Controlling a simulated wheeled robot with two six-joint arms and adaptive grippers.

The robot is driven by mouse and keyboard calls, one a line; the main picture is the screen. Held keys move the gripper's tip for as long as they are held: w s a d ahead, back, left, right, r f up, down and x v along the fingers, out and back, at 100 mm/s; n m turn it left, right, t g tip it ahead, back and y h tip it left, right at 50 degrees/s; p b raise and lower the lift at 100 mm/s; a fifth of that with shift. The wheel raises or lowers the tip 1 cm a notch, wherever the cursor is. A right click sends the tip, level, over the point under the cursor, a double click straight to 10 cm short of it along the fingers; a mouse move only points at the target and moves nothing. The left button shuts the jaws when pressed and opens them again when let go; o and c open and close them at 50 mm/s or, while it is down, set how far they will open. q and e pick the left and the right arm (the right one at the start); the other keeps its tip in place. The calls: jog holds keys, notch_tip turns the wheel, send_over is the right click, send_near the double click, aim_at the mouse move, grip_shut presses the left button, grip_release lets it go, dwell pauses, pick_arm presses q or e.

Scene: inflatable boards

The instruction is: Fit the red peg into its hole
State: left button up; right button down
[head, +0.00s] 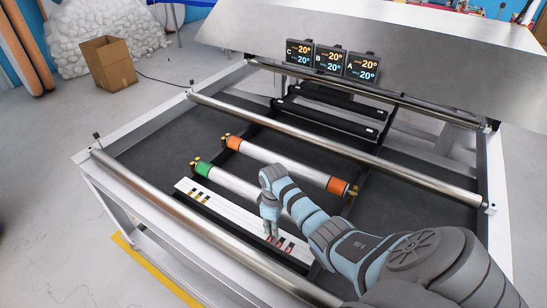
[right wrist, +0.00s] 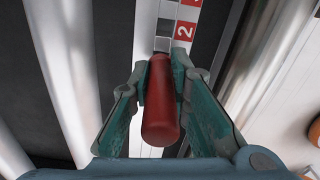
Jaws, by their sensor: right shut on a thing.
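The red peg (right wrist: 162,108) is a smooth rounded cylinder. My right gripper (right wrist: 163,84) is shut on it, with one finger on each side. The peg's far end points at the white strip (right wrist: 193,14), beside a red label marked 2 (right wrist: 184,31). I cannot tell whether that end is inside a hole or just above it. In the head view, my right gripper (head: 271,236) points down over the right part of the white strip (head: 222,209), which carries black, yellow and red labels. The peg is mostly hidden there. My left gripper is not in view.
Behind the strip lie a roller with a green end (head: 203,170) and one with orange ends (head: 283,165). A long steel bar (head: 190,215) runs in front. Temperature displays (head: 329,60) stand at the back. A cardboard box (head: 108,64) sits on the floor.

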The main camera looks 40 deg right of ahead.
jog(key=shift+f+b, duration=0.65)
jog(key=shift+f, duration=0.35)
jog(key=c, duration=1.4)
grip_release()
jog(key=shift+c, duration=0.2)
jog(key=shift+r, duration=0.1)
notch_tip(320, 180, up, 12)
